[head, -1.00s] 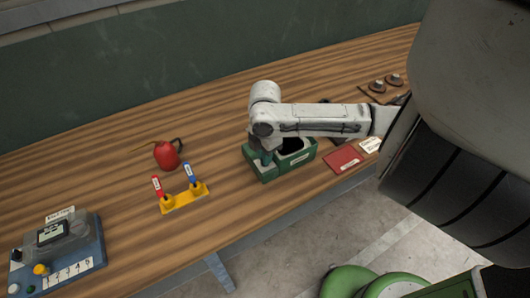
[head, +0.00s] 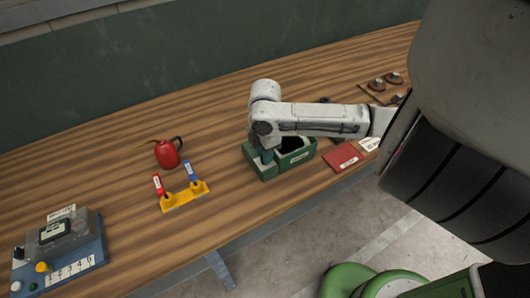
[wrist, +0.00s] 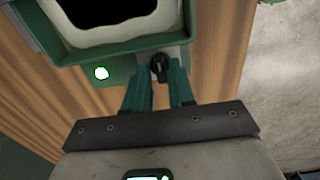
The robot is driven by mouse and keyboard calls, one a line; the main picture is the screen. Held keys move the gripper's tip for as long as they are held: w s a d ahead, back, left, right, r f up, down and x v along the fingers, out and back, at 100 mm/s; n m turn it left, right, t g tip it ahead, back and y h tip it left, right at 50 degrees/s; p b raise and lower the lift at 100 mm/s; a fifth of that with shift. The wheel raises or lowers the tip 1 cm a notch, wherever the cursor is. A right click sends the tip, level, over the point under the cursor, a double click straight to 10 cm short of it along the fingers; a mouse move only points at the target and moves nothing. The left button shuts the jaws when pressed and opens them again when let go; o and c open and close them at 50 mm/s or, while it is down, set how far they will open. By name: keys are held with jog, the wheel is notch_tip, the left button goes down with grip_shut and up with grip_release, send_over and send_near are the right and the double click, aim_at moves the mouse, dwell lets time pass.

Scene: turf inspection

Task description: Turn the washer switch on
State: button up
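The washer is a green box (head: 298,158) with a dark opening, near the bench's front edge. In the wrist view its green rim (wrist: 112,50) surrounds the black opening with a pale inner edge. The switch is a small black knob (wrist: 159,67) on the rim's near strip. In the head view my gripper (head: 262,160) points down at the washer's left end, and the knob is hidden.
A red can (head: 166,154) and a yellow rack (head: 186,196) with red and blue handles stand left. A blue device (head: 75,250) is further left. A red pad (head: 343,157) lies just right of the washer. Bench between can and washer is clear.

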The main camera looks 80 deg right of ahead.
notch_tip(320, 180, up, 11)
jog(key=b, duration=0.1)
dwell(0.6)
jog(key=shift+f, duration=0.15)
dwell(0.3)
